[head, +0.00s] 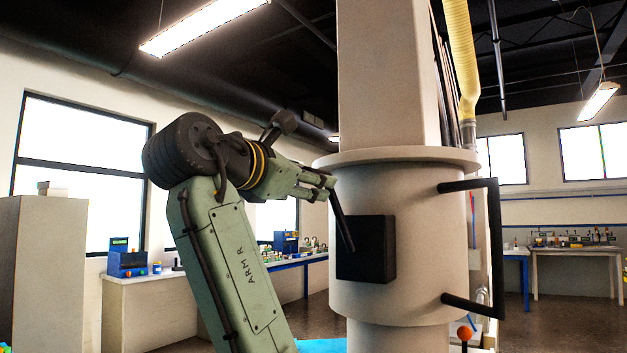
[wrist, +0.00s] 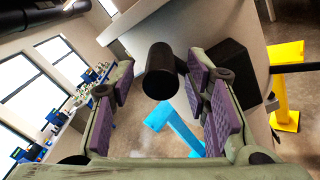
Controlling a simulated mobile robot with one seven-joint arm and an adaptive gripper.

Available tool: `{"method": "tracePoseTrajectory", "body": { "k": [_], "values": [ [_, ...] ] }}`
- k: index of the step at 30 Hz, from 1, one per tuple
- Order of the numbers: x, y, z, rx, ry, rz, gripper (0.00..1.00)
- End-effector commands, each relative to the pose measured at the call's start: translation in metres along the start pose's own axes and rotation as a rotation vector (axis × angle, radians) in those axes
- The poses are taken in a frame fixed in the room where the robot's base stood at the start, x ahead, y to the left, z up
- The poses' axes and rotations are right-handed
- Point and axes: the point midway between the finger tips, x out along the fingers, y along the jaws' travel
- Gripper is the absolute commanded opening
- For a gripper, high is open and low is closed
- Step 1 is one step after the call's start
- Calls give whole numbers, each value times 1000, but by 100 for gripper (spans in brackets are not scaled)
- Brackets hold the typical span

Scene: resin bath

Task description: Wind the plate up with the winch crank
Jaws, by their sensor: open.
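The winch crank shows in the head view as a thin dark bar (head: 343,222). It slants from my gripper's fingertips down across the front of a black box (head: 377,248) on a pale round housing (head: 415,270). My gripper (head: 328,187) is at the bar's upper end. In the wrist view my gripper (wrist: 161,88) is open, its purple-padded fingers spread on both sides of a dark round crank grip (wrist: 160,72) seen nearly end-on. I see gaps beside the grip; whether anything touches is unclear. I cannot make out the plate.
A black bar handle (head: 494,245) sticks out from the housing's right side. An orange knob (head: 464,333) stands low beside it. A yellow hose (head: 460,50) hangs at upper right. Benches with equipment (head: 140,285) line the left wall, and a grey cabinet (head: 45,265) stands at far left.

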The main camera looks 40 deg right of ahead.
Motion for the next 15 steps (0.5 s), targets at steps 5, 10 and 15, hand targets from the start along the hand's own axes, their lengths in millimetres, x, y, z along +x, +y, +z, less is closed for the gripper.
{"method": "tracePoseTrajectory", "body": {
  "k": [5,10,15],
  "values": [
    [-44,2,1,0,-2,6,43],
    [-80,3,-2,1,4,8,43],
    [-92,3,-1,2,2,10,43]
  ]
}}
